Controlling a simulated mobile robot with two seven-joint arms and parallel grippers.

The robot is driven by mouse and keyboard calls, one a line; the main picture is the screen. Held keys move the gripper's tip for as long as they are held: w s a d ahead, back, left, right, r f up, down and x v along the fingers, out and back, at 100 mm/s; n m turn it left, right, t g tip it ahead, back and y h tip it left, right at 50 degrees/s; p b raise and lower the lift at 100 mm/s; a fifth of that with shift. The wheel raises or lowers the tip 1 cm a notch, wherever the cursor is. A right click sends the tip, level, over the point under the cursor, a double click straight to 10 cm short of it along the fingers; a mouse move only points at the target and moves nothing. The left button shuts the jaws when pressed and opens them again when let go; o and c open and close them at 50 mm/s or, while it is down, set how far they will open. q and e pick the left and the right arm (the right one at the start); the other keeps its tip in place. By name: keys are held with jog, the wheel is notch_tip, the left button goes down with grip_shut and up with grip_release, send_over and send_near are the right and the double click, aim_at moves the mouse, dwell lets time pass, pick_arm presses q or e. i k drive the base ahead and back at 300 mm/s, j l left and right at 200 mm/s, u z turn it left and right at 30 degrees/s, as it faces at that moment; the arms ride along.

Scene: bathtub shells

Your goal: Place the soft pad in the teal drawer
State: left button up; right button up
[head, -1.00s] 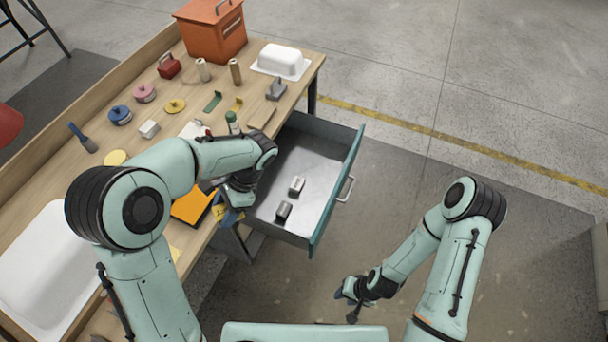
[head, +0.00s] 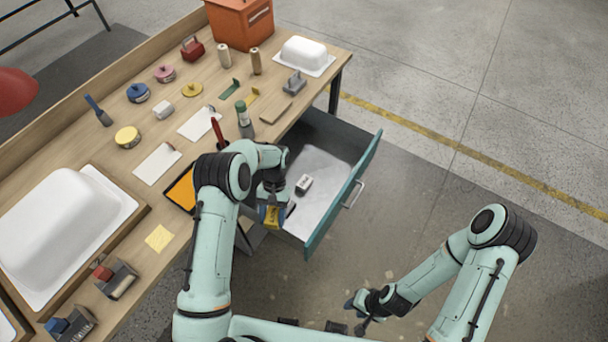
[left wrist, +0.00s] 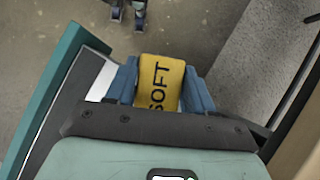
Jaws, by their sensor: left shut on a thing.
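The soft pad (left wrist: 160,84) is yellow with "SOFT" printed on it; in the head view it shows as a small yellow block (head: 271,215). My left gripper (left wrist: 162,88) is shut on it, one blue finger on each side. In the head view my left gripper (head: 270,212) holds it at the near left side of the open teal drawer (head: 345,195). The drawer has a grey inside with a small grey-white block (head: 304,184) and a dark block partly hidden by my gripper. My right gripper (head: 358,308) is low over the floor at right; its jaws are too small to read.
The wooden workbench (head: 210,135) holds two white bathtub shells (head: 62,215) (head: 303,52), an orange box (head: 240,22), several tins and a green-capped bottle (head: 243,115). An orange-faced tablet (head: 181,190) lies near the bench edge. Floor right of the drawer is clear.

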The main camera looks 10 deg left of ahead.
aim_at(320, 173)
jog(key=i+l, duration=0.25)
jog(key=l, duration=0.15)
jog(key=i+l, duration=0.25)
jog(key=l, duration=0.15)
jog(key=i+l+u, duration=0.1)
jog(key=i+l, duration=0.4)
jog(key=l, duration=0.35)
jog(key=i+u, duration=0.1)
jog(key=u, duration=1)
jog(key=i+l, duration=0.1)
jog(key=l, duration=0.25)
jog(key=i+l, duration=0.1)
jog(key=l, duration=0.25)
